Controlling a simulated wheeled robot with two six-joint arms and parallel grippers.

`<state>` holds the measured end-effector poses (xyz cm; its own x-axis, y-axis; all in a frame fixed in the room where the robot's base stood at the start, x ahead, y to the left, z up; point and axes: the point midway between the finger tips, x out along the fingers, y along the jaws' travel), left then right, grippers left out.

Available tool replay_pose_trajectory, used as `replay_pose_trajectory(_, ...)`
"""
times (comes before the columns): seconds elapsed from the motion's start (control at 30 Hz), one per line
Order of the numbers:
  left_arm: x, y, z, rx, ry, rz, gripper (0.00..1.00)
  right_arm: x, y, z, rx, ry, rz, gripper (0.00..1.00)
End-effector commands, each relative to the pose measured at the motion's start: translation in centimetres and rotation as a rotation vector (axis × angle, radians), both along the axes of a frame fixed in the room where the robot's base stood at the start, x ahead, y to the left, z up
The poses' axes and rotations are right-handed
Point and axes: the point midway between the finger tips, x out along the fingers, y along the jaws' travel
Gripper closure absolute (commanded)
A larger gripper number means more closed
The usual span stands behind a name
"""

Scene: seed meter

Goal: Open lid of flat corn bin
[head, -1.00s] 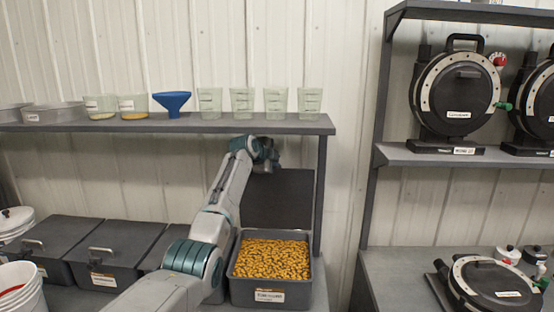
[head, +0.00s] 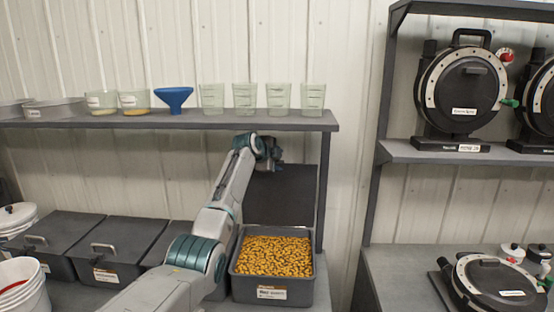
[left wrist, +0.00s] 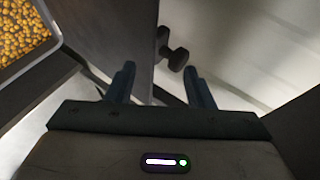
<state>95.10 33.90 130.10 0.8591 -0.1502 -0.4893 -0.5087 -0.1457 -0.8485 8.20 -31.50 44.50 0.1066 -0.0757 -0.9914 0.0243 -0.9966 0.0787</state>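The flat corn bin (head: 272,292) is a grey bin full of yellow corn kernels on the lower shelf. Its dark lid (head: 280,200) stands upright at the bin's back edge, so the bin is open. My left gripper (head: 272,160) is at the top of the raised lid. In the left wrist view, the two fingers of the left gripper (left wrist: 160,88) are apart with nothing between their tips. The lid (left wrist: 115,30) and its dark handle (left wrist: 172,50) lie just beyond the fingers; contact cannot be told. My right gripper is not in view.
Closed grey bins (head: 118,248) stand to the left, partly behind my left arm. A shelf (head: 180,123) above holds clear cups and a blue funnel (head: 173,98). Round black seed meters (head: 463,90) stand on the right rack.

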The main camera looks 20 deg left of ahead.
Motion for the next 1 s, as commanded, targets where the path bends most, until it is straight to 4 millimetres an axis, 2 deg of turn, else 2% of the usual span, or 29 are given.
replay_pose_trajectory(0.03,0.0,-0.1,-0.5,0.0,0.009,-0.001,0.56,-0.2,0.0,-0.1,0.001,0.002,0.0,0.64)
replay_pose_trajectory(0.23,-0.2,-0.1,-0.5,-0.001,0.006,-0.001,0.56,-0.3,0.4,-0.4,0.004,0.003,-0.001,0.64)
replay_pose_trajectory(0.43,-1.6,0.1,0.1,0.002,0.0,0.0,0.56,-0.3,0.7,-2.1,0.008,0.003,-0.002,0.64)
replay_pose_trajectory(0.67,-4.7,0.7,0.4,0.003,-0.003,0.001,0.56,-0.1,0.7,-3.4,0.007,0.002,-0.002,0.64)
replay_pose_trajectory(1.0,-10.4,1.7,0.6,0.004,-0.006,0.0,0.56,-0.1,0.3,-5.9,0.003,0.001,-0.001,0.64)
